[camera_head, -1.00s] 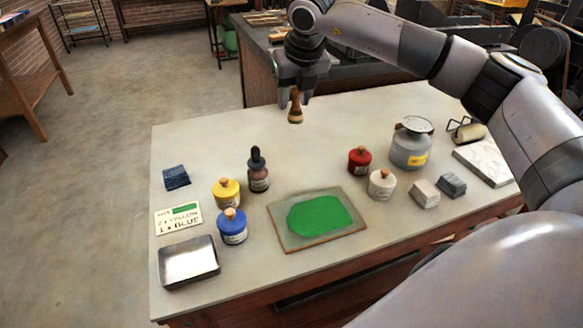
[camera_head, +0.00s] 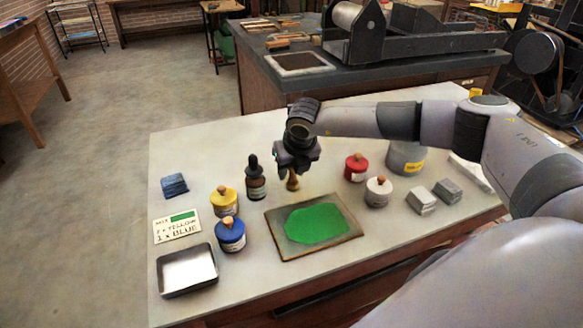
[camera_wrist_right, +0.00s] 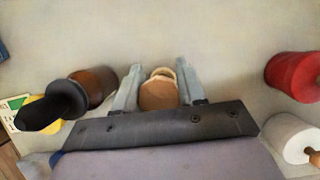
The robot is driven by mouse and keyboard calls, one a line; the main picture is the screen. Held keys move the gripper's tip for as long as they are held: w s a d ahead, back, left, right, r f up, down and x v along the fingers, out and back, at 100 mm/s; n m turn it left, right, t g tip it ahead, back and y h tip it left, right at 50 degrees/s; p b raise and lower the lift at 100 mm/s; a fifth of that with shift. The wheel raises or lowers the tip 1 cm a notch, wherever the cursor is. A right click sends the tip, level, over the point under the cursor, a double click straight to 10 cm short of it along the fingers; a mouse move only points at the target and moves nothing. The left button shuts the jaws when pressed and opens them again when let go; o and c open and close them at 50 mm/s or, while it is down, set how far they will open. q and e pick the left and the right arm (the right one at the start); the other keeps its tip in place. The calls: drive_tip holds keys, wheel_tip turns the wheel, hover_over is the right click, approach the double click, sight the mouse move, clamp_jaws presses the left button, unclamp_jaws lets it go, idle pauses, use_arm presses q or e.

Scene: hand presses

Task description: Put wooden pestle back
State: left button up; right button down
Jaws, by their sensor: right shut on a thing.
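The wooden pestle (camera_head: 293,180) hangs below my right gripper (camera_head: 294,172), behind the green ink slab (camera_head: 318,222). In the right wrist view my right gripper (camera_wrist_right: 158,84) is shut on the pestle (camera_wrist_right: 158,92), with a finger on each side of its round wooden end. The pestle is upright or nearly so; whether its lower end touches the table I cannot tell. My left gripper is not in view.
A dark dropper bottle (camera_head: 256,178) stands close left of the pestle. Yellow (camera_head: 224,201), blue (camera_head: 230,235), red (camera_head: 356,167) and white (camera_head: 378,191) jars stand around the slab. A metal tray (camera_head: 187,270) is at front left. The table's back left is clear.

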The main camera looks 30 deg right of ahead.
drive_tip(key=shift+f, duration=0.2)
drive_tip(key=c, duration=0.7)
unclamp_jaws()
drive_tip(key=shift+r, duration=0.1)
drive_tip(key=shift+o, duration=0.2)
drive_tip(key=shift+r, duration=0.1)
drive_tip(key=shift+r, duration=0.2)
drive_tip(key=v, duration=1.2)
drive_tip(key=shift+s+f, duration=0.1)
drive_tip(key=shift+f, duration=0.1)
